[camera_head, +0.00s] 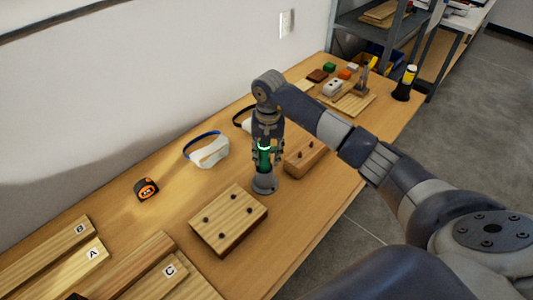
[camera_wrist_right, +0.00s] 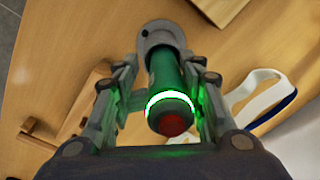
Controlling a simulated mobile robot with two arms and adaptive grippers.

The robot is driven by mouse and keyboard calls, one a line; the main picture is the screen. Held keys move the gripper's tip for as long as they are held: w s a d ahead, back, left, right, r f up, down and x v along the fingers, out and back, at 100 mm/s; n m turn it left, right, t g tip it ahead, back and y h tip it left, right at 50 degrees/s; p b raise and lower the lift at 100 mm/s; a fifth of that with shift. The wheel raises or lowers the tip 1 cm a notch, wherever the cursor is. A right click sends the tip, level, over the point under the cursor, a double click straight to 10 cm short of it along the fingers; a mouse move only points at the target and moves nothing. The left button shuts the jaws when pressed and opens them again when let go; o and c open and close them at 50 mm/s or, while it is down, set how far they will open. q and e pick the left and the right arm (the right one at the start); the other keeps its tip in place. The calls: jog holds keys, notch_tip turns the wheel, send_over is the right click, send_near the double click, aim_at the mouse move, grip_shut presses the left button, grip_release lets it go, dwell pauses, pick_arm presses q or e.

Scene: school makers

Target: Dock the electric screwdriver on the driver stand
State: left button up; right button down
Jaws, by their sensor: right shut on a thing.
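The electric screwdriver (camera_head: 264,159) is green with a lit green ring. It stands upright between the fingers of my right gripper (camera_head: 267,150), which is shut on it. In the right wrist view the screwdriver (camera_wrist_right: 164,75) shows a red end cap facing the camera, with the right gripper's fingers (camera_wrist_right: 160,95) on both sides. The grey driver stand (camera_head: 265,185) is directly below it on the table, and its rounded base (camera_wrist_right: 158,33) shows beyond the screwdriver in the wrist view. The screwdriver's lower end meets the stand; how deep it sits is hidden. My left gripper is not in view.
White goggles (camera_head: 210,152) and an orange-black tape measure (camera_head: 146,189) lie toward the wall. Lettered boards (camera_head: 60,262) fill the near left.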

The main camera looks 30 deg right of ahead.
jog(key=shift+f+b, duration=0.3)
jog(key=shift+f, duration=0.1)
jog(key=c, duration=1.2)
grip_release()
jog(key=shift+o, duration=0.2)
jog(key=shift+s+d+r+p, duration=0.1)
jog(key=shift+r+p, duration=1.3)
jog(key=shift+r, duration=1.35)
jog(key=shift+s+r+p, duration=0.1)
jog(key=shift+r+p, duration=1.25)
jog(key=shift+r, duration=1.4)
